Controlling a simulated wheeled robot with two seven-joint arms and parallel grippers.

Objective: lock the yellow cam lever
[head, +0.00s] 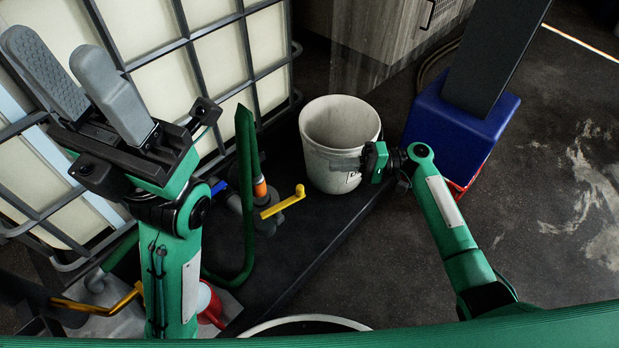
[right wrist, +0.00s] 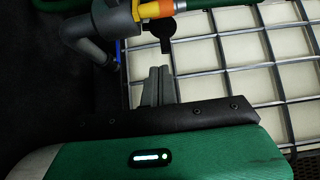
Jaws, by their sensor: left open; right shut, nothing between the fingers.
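The yellow lever (head: 283,203) sticks out to the right from a grey valve coupling (head: 240,200) and ends in an upturned knob. An orange band (head: 260,187) sits on the coupling beside it. In the right wrist view the grey coupling (right wrist: 113,22) carries a yellow-orange part (right wrist: 158,8) at the top, with a black piece below. My right gripper (head: 343,164) is shut and empty in front of the bucket, apart from the lever and to its right. Its fingers (right wrist: 158,72) point toward the coupling. My left gripper (head: 55,52) is open and empty at the upper left, fingers up.
A white bucket (head: 337,122) stands right behind my right gripper. A caged pale tank (head: 150,40) fills the left. A green hose (head: 247,150) loops beside the coupling. A blue column base (head: 455,130) stands at right. Another yellow-orange handle (head: 90,307) is at lower left.

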